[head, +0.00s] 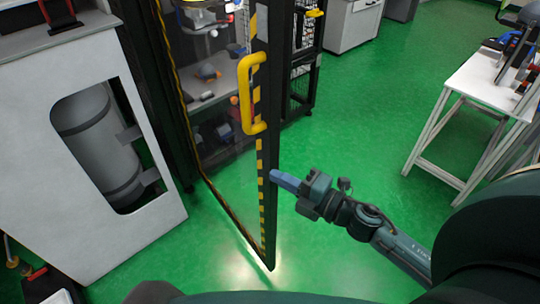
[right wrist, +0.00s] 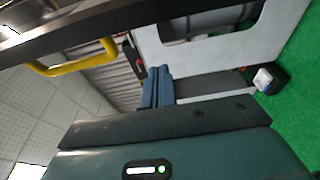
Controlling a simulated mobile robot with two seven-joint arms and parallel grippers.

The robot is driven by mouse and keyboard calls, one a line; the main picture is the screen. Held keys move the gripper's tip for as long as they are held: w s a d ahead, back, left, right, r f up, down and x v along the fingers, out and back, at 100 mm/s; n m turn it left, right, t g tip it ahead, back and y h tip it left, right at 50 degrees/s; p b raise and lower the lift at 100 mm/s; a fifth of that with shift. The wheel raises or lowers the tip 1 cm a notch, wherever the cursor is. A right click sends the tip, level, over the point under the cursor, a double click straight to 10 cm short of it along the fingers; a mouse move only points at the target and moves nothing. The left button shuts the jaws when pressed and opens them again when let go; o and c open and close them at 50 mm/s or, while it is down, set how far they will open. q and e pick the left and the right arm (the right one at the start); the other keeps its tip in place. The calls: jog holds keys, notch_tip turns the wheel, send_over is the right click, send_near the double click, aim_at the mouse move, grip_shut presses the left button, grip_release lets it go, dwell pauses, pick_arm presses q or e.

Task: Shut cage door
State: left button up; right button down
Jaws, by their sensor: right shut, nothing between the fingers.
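The cage door (head: 271,170) is a dark-framed clear panel with a yellow-and-black striped edge. It stands open, swung out toward me in the head view. Its yellow handle (head: 245,95) is on the upper part of the edge and also shows in the right wrist view (right wrist: 75,68). My right gripper (head: 274,177) is shut and empty, with its blue fingertips at the door's edge post, below the handle. I cannot tell whether they touch the post. The blue fingers also show in the right wrist view (right wrist: 158,85). My left gripper is not in view.
A white cabinet (head: 60,180) with a grey cylinder (head: 95,145) stands left of the door. A white table (head: 485,85) with equipment stands at the right. The green floor (head: 370,120) between door and table is clear.

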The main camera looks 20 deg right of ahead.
aim_at(272, 159)
jog(key=w, duration=0.4)
jog(key=w+p, duration=0.1)
jog(key=w, duration=0.1)
jog(key=shift+w+a, duration=0.15)
jog(key=shift+a, duration=0.25)
jog(key=shift+w+d, duration=0.15)
jog(key=shift+d, duration=0.4)
